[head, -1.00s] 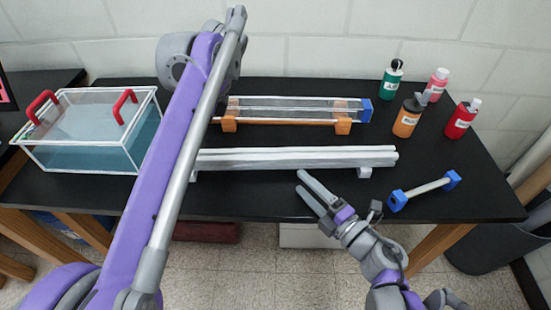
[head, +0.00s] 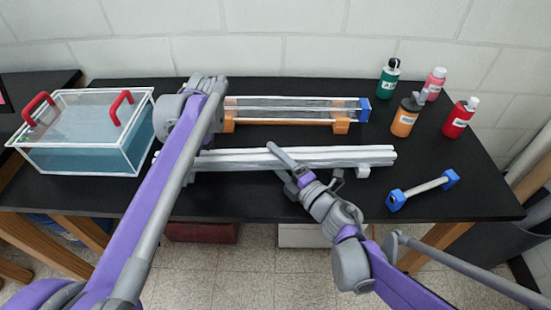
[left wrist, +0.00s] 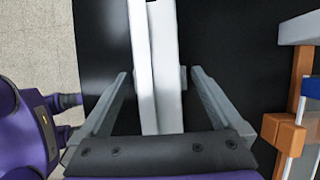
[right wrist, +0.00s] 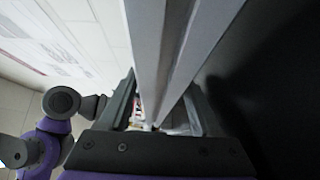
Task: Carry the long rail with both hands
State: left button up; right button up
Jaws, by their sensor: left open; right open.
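The long pale grey rail (head: 350,156) lies level along the black table, on small pale supports. My right gripper (head: 275,158) is open at the rail's middle in the head view. In the right wrist view the rail (right wrist: 180,45) runs between its open fingers (right wrist: 160,80). My left gripper is mostly hidden behind its own arm in the head view, near the rail's left part. In the left wrist view its open fingers (left wrist: 158,75) stand on both sides of the rail (left wrist: 155,45), with gaps. Neither gripper is closed on it.
Behind the rail is a clear channel on orange supports (head: 341,128) with a blue end (head: 363,110). A clear tank with red handles (head: 80,150) stands left. Bottles (head: 404,122) stand back right. A blue-ended bar (head: 425,188) lies front right.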

pick_arm(q)
jog(key=shift+f, duration=0.1)
jog(key=shift+c, duration=0.3)
pick_arm(e)
jog(key=shift+c, duration=0.3)
pick_arm(q)
jog(key=c, duration=0.9)
pick_arm(e)
jog(key=c, duration=0.9)
pick_arm(q)
grip_shut()
pick_arm(e)
jog(key=shift+a, duration=0.1)
grip_shut()
